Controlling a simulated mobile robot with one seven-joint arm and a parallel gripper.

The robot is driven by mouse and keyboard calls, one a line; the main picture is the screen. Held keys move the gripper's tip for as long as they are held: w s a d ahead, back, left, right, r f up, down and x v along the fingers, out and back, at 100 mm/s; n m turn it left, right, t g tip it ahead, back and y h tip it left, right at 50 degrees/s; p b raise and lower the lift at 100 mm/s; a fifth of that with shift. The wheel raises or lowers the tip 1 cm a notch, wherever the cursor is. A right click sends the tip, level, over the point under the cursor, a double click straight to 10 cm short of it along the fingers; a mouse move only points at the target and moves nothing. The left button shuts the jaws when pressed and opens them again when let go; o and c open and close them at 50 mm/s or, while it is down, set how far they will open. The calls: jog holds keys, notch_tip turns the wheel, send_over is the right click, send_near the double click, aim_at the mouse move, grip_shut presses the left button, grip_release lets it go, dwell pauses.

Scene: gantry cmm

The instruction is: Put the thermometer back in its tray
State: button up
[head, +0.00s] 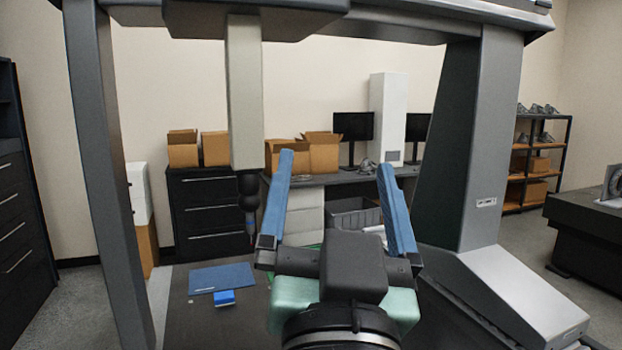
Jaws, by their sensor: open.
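My gripper (335,165) is open, its two blue fingers spread wide and pointing up in the picture, with nothing seen between them. I cannot make out the thermometer. A grey ribbed open bin (345,221) shows behind and between the fingers; I cannot tell if it is the thermometer's tray. A flat blue mat or tray (222,277) lies on the dark table to the left of my gripper. A small bright blue block (224,298) sits at its near edge. My gripper and wrist hide much of the table's middle.
The measuring machine's pale vertical column (245,95) and dark probe head (249,190) hang left of my gripper. Thick gantry legs stand at left (105,170) and right (468,140). Cardboard boxes (324,153) and monitors (352,128) stand behind. The dark table (205,325) looks mostly clear at front left.

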jog(key=s+a+r+n+t+y, duration=0.1)
jog(key=s+a+r+n+t, duration=0.1)
jog(key=s+r, duration=0.5)
jog(key=shift+r+t, duration=0.8)
jog(key=shift+t, duration=0.1)
jog(key=shift+a, duration=0.1)
